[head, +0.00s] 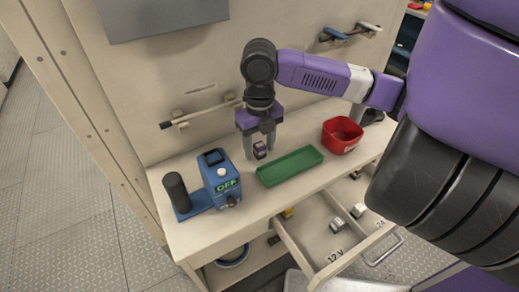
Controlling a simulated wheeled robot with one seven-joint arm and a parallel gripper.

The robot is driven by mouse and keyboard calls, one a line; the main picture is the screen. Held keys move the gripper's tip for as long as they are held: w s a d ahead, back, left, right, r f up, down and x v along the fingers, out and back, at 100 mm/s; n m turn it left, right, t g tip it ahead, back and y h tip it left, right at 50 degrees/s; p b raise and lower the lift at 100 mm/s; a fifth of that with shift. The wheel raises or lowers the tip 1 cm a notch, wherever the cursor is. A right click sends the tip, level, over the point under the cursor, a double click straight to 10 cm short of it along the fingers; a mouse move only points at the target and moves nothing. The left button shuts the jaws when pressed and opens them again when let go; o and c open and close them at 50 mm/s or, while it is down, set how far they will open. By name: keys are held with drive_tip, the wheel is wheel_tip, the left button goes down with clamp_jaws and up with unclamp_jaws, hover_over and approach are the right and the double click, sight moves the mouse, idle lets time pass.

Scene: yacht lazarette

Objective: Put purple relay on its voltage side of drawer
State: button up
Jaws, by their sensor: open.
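The purple relay (260,151), small and dark with a pale part, shows between the fingers of my gripper (261,147), low over the worktop. The gripper points down and its jaws are open; I cannot tell whether they touch the relay. A blue tester (221,179) with a display reading "OFF" stands to the left. The pulled-out drawer (312,222) is below the worktop at the right, with "12 V" marked near its front left. Two pale relays (337,224) (358,210) lie in it. Any marking on the other side is not clearly legible.
A green tray (290,166) lies right of my gripper, with a red bin (342,134) beyond it. A black cylinder (177,190) stands left of the tester. A wall rail (203,113) is behind. My arm covers the right side of the view.

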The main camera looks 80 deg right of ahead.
drive_tip(key=shift+c, duration=0.2)
clamp_jaws()
